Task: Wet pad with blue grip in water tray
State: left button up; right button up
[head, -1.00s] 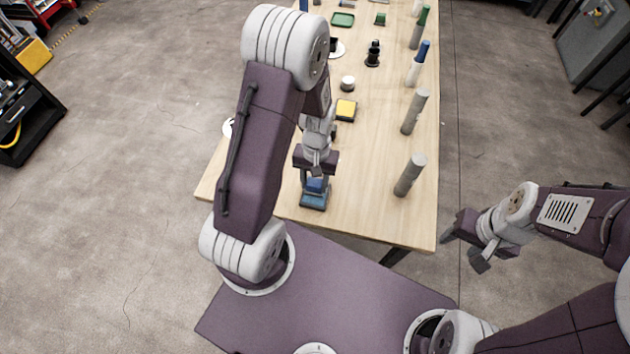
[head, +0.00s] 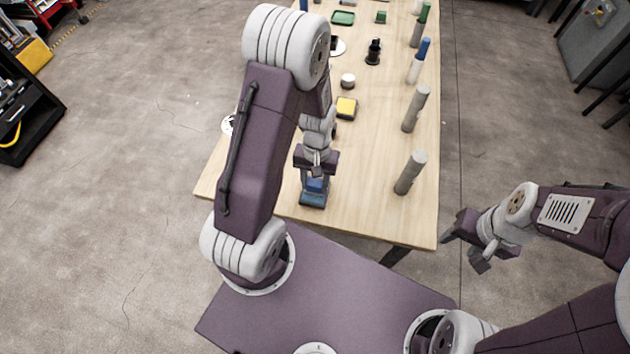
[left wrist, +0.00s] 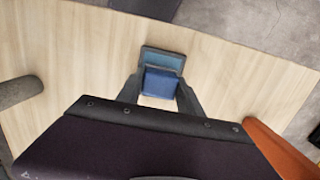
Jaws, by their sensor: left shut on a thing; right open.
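My left gripper (head: 315,182) is shut on the blue grip (left wrist: 160,82) at the near left part of the table. The grip is upright between the fingers; it also shows in the head view (head: 317,185). Right at it is a small dark-rimmed tray with a teal inside (left wrist: 163,60), which I take for the water tray; it also shows in the head view (head: 312,201). The pad under the grip is hidden, so I cannot tell whether it touches the water. My right gripper (head: 468,243) is open and empty, off the table's right side.
On the wooden table (head: 365,200), grey cylinders (head: 411,173) stand along the right edge. A yellow-topped block (head: 346,107), a small white round piece (head: 348,81) and a black stand (head: 373,53) lie farther back. The table between tray and cylinders is clear.

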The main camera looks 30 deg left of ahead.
aim_at(315, 184)
pick_arm(q)
jog(key=shift+f, duration=0.4)
dwell(1.3)
jog(key=shift+s, duration=0.1)
notch_tip(315, 184, up, 7)
jog(key=p, duration=0.6)
jog(key=shift+p, duration=0.3)
jog(key=shift+w+d+r+m+b, duration=0.25)
jog(key=shift+w+r+m+b, duration=0.25)
jog(key=shift+w+b, duration=0.25)
jog(key=shift+w+d+r+m+b, duration=0.2)
jog(key=shift+w+r+m+b, duration=0.25)
jog(key=shift+w+r+b, duration=0.3)
jog(key=shift+w+d+r+m+b, duration=0.25)
jog(key=shift+w+r+m+b, duration=0.2)
jog(key=shift+w+b, duration=0.35)
